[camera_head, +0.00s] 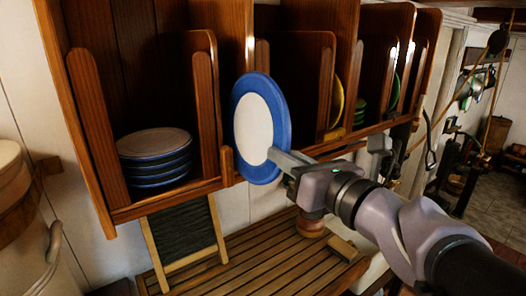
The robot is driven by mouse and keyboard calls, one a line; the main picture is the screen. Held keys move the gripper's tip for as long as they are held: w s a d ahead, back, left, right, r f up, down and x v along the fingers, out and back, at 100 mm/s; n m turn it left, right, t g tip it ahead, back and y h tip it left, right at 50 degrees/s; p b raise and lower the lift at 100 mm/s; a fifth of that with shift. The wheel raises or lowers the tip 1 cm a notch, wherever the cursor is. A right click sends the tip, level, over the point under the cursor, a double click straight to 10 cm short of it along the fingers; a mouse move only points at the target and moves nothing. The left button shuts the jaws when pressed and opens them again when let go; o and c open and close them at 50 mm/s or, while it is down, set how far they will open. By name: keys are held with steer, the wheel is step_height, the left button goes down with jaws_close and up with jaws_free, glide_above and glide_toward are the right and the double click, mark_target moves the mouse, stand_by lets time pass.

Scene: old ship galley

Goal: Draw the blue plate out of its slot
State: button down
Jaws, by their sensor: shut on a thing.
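The blue plate (245,128), with a wide blue rim and a pale centre, stands upright on edge in front of the wooden plate rack (160,207). My gripper (277,158) is shut on the lower right part of its rim. The plate's face is turned toward the camera. It overlaps the rack's front edge in the picture, and I cannot tell whether any part of it is still between the dividers behind it.
A stack of several blue-rimmed plates (155,158) lies in the left compartment. A yellow plate (337,102) and green dishes (360,110) sit in compartments farther right. Below are a slatted wooden counter (240,262), a dark framed board (183,240) and a wooden block (342,247).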

steer(key=v, duration=0.9)
